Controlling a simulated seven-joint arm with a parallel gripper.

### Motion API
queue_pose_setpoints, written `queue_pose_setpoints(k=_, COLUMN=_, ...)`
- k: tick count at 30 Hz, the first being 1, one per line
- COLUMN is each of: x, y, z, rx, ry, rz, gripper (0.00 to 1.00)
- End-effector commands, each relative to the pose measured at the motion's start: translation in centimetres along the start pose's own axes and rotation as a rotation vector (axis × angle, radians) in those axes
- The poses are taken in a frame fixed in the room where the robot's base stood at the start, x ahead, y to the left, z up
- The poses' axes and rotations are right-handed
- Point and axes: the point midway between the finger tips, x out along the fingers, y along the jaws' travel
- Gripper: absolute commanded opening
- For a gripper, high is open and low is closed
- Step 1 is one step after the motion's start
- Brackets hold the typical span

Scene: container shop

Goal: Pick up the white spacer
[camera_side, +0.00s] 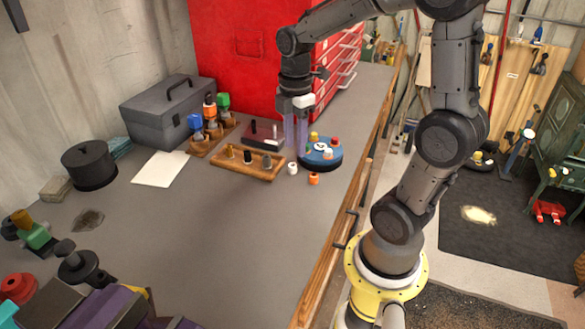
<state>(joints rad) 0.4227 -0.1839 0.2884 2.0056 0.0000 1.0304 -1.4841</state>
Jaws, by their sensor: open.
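The white spacer (292,168) is a small white cylinder on the grey bench top. It stands just right of a wooden block and in front of a blue round holder. My gripper (297,146) points down above and behind the spacer, near the left edge of the blue holder. Its long pale fingers are open, and I see nothing between them. The spacer appears apart from the fingers, though the exact gap cannot be told from this one view.
An orange spacer (313,178) stands close right of the white one. The blue round holder (330,163) bears small coloured pieces. The wooden block (225,168) with pegs lies left. A grey toolbox (150,125) and red cabinet (235,50) stand behind.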

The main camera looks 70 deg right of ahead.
Motion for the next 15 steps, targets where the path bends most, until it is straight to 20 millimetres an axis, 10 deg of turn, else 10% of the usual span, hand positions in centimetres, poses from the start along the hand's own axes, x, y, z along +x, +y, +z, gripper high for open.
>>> queue_pose_setpoints(k=15, x=5.1, y=-0.1, z=-0.3, rx=0.0, ry=0.0, rz=0.0, gripper=0.42)
